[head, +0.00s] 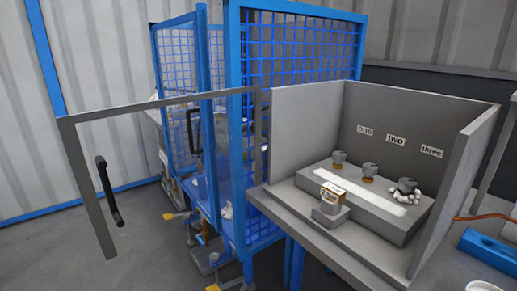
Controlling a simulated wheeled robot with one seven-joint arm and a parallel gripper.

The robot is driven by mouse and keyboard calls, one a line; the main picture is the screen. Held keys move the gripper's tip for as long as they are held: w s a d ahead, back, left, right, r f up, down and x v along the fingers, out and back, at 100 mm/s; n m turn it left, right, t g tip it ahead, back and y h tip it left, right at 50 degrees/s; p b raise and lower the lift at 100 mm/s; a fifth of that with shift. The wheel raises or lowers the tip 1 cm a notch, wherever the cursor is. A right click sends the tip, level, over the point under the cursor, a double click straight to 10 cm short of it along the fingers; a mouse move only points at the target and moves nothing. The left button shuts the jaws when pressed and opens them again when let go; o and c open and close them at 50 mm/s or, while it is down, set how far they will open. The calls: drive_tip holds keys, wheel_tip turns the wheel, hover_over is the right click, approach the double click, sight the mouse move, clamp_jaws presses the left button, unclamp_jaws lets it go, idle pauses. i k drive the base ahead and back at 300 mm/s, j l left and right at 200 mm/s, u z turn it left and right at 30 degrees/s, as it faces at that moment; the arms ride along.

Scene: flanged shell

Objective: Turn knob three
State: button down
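Three grey knobs stand in a row on a raised grey block (362,212) inside an open-fronted grey booth. Knob three (406,185) is the rightmost, below the label "three" (432,152). A lumpy white thing (404,197) lies against its lower part and partly hides its base. I cannot tell what it is. Knob two (370,169) and knob one (339,156) stand to its left on brass-coloured bases, below their own labels. My gripper is not in view.
A small box with a pale yellow-edged top (332,194) stands at the block's front left. Grey walls (307,125) close the booth's left, back and right. A grey door frame with a black handle (109,191) stands open at left, beside blue mesh fencing (298,50).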

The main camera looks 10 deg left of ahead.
sight(407, 185)
drive_tip(key=i+j, duration=0.15)
drive_tip(key=j, duration=0.35)
drive_tip(key=i+j+z, duration=0.1)
drive_tip(key=j, duration=0.45)
drive_tip(key=i+j, duration=0.1)
drive_tip(key=j, duration=0.4)
drive_tip(key=i+j, duration=0.15)
drive_tip(key=j, duration=0.15)
drive_tip(key=i+j+z, duration=0.1)
drive_tip(key=j, duration=0.2)
drive_tip(key=i+j, duration=0.2)
drive_tip(key=j, duration=0.15)
drive_tip(key=i+j+z, duration=0.1)
drive_tip(key=j, duration=0.2)
drive_tip(key=i+j, duration=0.2)
drive_tip(key=j, duration=0.15)
